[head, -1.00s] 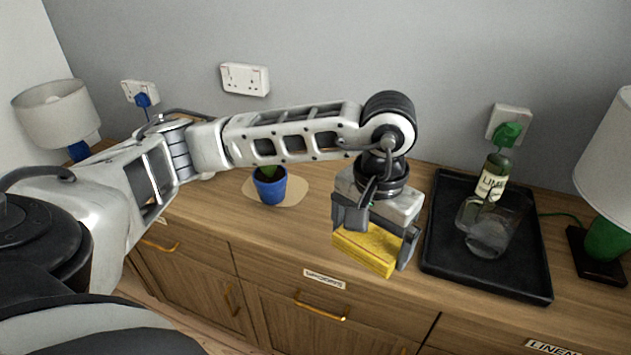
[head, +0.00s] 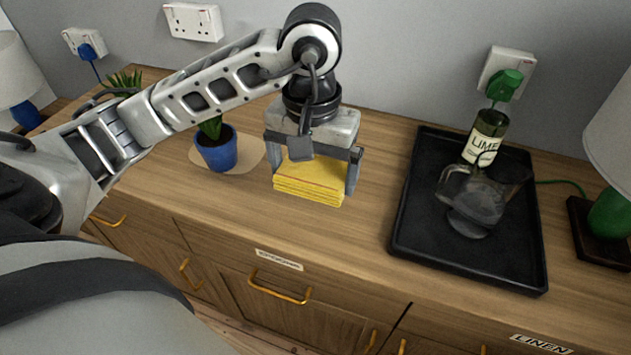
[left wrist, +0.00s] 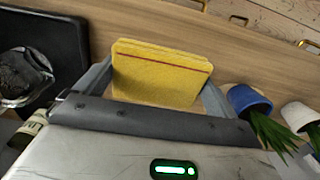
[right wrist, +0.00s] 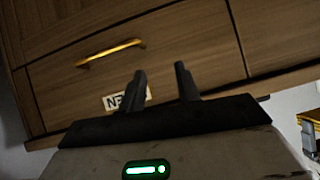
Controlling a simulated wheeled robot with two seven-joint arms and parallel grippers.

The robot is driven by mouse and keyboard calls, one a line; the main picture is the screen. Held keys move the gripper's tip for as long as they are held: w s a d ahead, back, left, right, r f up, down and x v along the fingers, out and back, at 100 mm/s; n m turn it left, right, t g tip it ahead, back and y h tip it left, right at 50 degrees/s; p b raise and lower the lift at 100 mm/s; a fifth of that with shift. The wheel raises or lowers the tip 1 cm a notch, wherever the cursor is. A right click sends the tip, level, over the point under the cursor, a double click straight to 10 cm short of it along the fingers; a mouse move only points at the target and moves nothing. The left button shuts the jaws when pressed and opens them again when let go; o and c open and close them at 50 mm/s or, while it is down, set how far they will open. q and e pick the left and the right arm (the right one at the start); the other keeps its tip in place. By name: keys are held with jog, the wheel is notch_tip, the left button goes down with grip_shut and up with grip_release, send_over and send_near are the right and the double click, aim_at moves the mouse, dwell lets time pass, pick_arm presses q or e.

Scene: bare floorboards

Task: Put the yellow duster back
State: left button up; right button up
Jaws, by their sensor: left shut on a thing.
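The yellow duster (head: 308,190) is a folded, layered pad with a red line near one edge. My left gripper (head: 313,176) is shut on it from above, a finger on each side. The duster is over the wooden sideboard top, between the blue plant pot and the black tray; I cannot tell whether it touches the top. It also shows between the fingers in the left wrist view (left wrist: 158,75). My right gripper (right wrist: 162,85) is open and empty, in front of a drawer with a brass handle and a partly hidden label.
The blue pot (head: 218,152) stands on a tan mat, left of the duster. Lamps stand at both ends. Labelled drawers (head: 278,260) line the front. Bare wood lies around the duster.

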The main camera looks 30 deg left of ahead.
pick_arm(q)
jog(key=w+a+f, duration=0.1)
jog(key=w+f, duration=0.1)
jog(key=w+a+f, duration=0.1)
jog(key=f, duration=0.1)
jog(key=w+a+f, duration=0.1)
jog(key=w+f, duration=0.1)
jog(key=shift+w+a+f, duration=0.1)
jog(key=shift+w+f, duration=0.1)
jog(key=shift+w, duration=0.1)
notch_tip(320, 180, down, 3)
jog(key=shift+w+a+f+p, duration=0.1)
jog(key=shift+p, duration=0.4)
jog(key=shift+f, duration=0.1)
jog(key=shift+f, duration=0.1)
jog(key=shift+f+b, duration=0.15)
jog(key=shift+b, duration=0.2)
jog(key=o, duration=0.6)
notch_tip(320, 180, up, 13)
jog(key=shift+f, duration=0.2)
